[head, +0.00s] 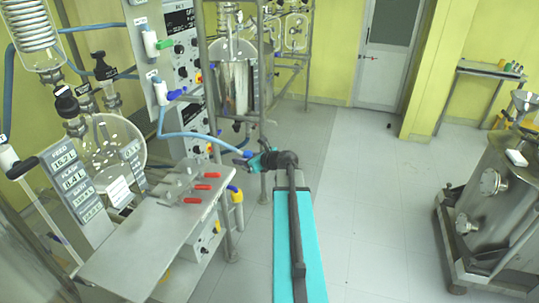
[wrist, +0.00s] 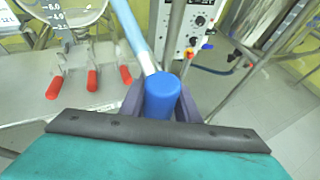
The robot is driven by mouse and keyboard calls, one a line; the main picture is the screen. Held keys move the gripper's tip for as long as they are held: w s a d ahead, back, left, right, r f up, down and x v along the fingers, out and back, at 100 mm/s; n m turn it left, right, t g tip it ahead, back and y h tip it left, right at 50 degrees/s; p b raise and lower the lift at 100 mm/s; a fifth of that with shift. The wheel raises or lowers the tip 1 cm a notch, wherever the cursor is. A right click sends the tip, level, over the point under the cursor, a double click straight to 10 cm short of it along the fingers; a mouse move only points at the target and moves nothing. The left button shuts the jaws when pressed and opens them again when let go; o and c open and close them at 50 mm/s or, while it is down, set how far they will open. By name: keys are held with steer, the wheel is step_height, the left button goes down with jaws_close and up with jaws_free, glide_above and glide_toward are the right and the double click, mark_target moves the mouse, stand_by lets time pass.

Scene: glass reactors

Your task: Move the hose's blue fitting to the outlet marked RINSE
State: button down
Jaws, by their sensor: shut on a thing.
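The blue fitting (wrist: 163,95) sits between the two dark fingers of my gripper (wrist: 162,104) in the wrist view, and the gripper is shut on it. A pale blue hose (wrist: 128,32) runs up from the fitting. In the head view my gripper (head: 248,155) is out past the right end of the steel bench, and the hose (head: 188,134) curves left from it to below a white outlet (head: 160,93) with a blue-purple lever. Another white outlet (head: 150,42) with a green lever is above. Both have small tags, but I cannot read which says RINSE.
A control panel (head: 182,50), steel posts and glass vessels (head: 112,145) crowd the left side. A steel vessel (head: 500,190) stands at the right. The floor between is clear.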

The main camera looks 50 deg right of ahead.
steer(key=a+r+n+g+y, duration=0.1)
steer(key=a+n+y, duration=0.4)
steer(key=a, duration=1.6)
steer(key=a+r+n+g+y, duration=0.2)
steer(key=a+n+g+y, duration=0.2)
steer(key=a, duration=1.8)
steer(key=shift+s+a+r+n+y, duration=0.15)
steer(key=shift+a+r+n+y, duration=0.15)
steer(key=shift+n+y, duration=0.55)
steer(key=shift+s+g, duration=0.15)
steer(key=shift+g, duration=0.15)
